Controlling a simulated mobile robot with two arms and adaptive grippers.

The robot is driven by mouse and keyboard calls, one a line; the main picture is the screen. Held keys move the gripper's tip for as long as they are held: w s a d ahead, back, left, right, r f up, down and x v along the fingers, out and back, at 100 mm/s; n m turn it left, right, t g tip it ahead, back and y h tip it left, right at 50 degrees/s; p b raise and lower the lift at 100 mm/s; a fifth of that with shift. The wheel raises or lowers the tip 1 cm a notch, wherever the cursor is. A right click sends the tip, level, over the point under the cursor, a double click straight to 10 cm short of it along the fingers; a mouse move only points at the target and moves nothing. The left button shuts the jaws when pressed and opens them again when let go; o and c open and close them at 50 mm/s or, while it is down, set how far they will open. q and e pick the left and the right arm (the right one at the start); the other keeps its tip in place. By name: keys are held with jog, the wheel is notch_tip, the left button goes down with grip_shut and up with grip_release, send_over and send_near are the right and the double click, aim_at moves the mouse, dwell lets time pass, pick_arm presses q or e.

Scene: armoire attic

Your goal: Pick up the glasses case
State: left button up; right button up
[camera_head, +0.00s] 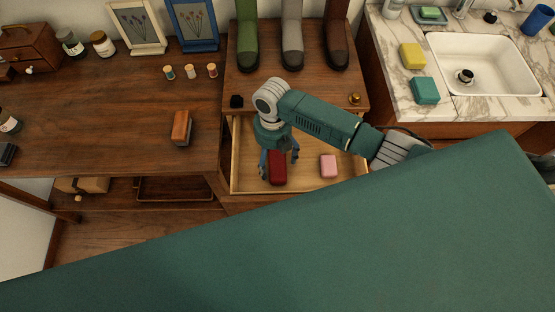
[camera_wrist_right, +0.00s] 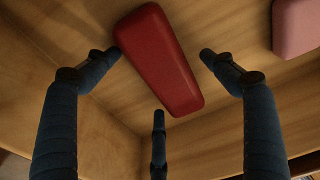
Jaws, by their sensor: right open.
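A dark red case (camera_head: 277,172), which looks like the glasses case, lies in the open wooden drawer (camera_head: 236,162). In the right wrist view the red case (camera_wrist_right: 160,58) is long with rounded edges and lies between the fingertips. My right gripper (camera_head: 279,160) is in the drawer over the red case, its fingers spread. In the right wrist view two fingers of the gripper (camera_wrist_right: 162,60) are on either side of the case and a third is below its near end. I cannot tell if any finger touches it. My left gripper is not in view.
A pink block (camera_head: 328,166) lies in the drawer to the right of the red case. The cabinet top (camera_head: 325,95) with boots overhangs the drawer's back. A wooden desk (camera_head: 110,110) stands left, a marble sink counter (camera_head: 390,70) right. The drawer walls are close to the gripper.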

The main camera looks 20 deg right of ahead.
jog(key=shift+f, duration=0.15)
jog(key=shift+c, duration=0.5)
jog(key=c, duration=1.2)
